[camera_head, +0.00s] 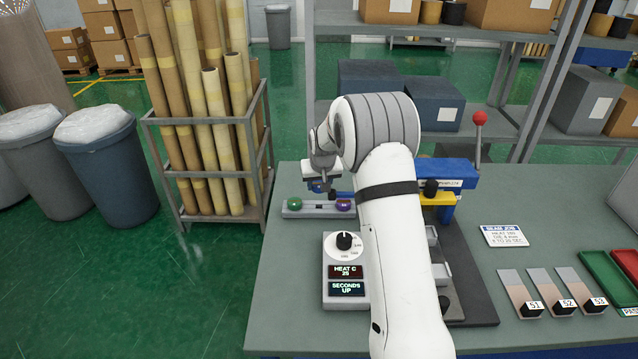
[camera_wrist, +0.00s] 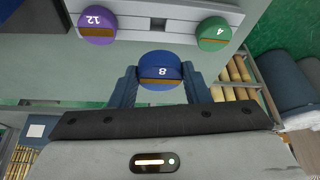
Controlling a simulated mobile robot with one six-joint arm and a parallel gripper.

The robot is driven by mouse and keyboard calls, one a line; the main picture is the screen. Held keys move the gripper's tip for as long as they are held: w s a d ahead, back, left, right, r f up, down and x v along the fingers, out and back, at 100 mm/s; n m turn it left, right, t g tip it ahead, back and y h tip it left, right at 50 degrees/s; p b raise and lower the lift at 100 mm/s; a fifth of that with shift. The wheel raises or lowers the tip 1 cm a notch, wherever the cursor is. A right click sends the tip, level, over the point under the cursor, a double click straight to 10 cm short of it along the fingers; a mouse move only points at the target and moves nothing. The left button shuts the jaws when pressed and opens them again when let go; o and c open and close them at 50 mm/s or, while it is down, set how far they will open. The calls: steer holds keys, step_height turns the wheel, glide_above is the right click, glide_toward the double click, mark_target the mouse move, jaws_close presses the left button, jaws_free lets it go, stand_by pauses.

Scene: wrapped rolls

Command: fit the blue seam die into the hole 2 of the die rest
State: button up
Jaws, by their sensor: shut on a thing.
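The blue seam die (camera_wrist: 160,68), marked 8, is held between the two fingers of my gripper (camera_wrist: 161,84) in the wrist view. In the head view the blue die (camera_head: 316,186) shows small in my gripper (camera_head: 318,184), just behind and above the die rest. The die rest (camera_head: 318,210) is a grey bar on the bench; it also shows in the wrist view (camera_wrist: 135,28). A green die (camera_wrist: 213,34) marked 4 and a purple die (camera_wrist: 97,25) marked 12 sit at its two ends. Between them its middle place (camera_wrist: 158,25) has no die in it.
A control box (camera_head: 345,270) with a dial and displays reading HEAT C 25 and SECONDS UP stands in front of the rest. A blue and yellow press (camera_head: 450,175) with a red-knobbed lever is to the right, partly behind my arm. A rack of rolls (camera_head: 205,130) stands left of the bench.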

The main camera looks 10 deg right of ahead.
steer(key=shift+f+b, duration=0.15)
steer(key=shift+b, duration=0.2)
steer(key=shift+f+b, duration=1.8)
steer(key=shift+f, duration=0.55)
steer(key=shift+s+b, duration=0.1)
steer(key=shift+b, duration=0.35)
steer(key=shift+f+b, duration=0.7)
steer(key=shift+f, duration=0.25)
steer(key=o, duration=1.3)
steer(key=shift+c, duration=0.2)
